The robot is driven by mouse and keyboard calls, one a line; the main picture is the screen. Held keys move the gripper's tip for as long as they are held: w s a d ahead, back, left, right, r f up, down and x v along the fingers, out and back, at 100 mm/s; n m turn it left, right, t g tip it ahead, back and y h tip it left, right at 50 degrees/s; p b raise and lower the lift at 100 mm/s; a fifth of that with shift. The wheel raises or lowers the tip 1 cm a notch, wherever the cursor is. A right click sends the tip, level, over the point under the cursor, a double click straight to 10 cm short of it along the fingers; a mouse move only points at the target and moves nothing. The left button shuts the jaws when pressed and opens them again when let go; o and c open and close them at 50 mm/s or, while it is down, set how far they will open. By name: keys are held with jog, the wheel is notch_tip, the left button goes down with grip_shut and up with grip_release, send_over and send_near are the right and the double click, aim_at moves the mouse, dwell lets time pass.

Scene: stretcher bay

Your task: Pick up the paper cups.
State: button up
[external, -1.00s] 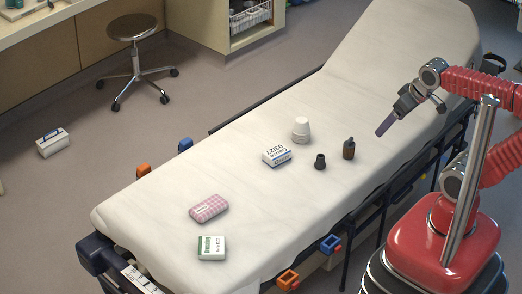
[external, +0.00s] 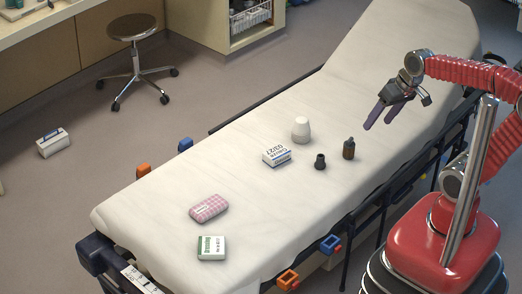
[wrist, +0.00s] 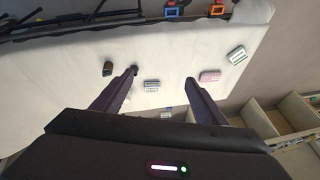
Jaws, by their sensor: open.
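The white paper cups (external: 301,130) stand as an upside-down stack, narrow end up, on the middle of the white stretcher. I cannot make them out in the wrist view, where a finger may hide them. My gripper (external: 378,124) is open and empty, above the stretcher to the right of the cups and apart from them. In the wrist view its two fingers (wrist: 161,76) are spread wide, with the stretcher below.
Close to the cups are a white-and-blue box (external: 276,156), a small black cup-like object (external: 320,161) and a brown bottle (external: 348,148). A pink checked pack (external: 208,208) and a green-and-white box (external: 211,247) lie toward the stretcher's near end. The stretcher's upper part is clear.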

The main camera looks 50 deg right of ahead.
jog(key=w+d+f+m+y, duration=0.1)
jog(key=w+f+m+y, duration=0.2)
jog(key=w, duration=0.5)
jog(key=w+d+f+m+y, duration=0.1)
jog(key=w+d+f+m, duration=0.15)
jog(key=w+m, duration=0.45)
jog(key=w+d+f+m+y, duration=0.1)
jog(key=w+f+m+y, duration=0.2)
jog(key=w, duration=0.6)
jog(key=m+t, duration=0.6)
jog(key=m, duration=0.7)
send_near(304, 124)
notch_tip(304, 124, down, 2)
jog(key=w+d, duration=0.1)
jog(key=w, duration=0.1)
jog(key=shift+f+h, duration=0.1)
jog(key=shift+h, duration=0.2)
jog(key=x, duration=0.8)
jog(key=shift+w+a, duration=0.15)
jog(key=shift+w, duration=0.2)
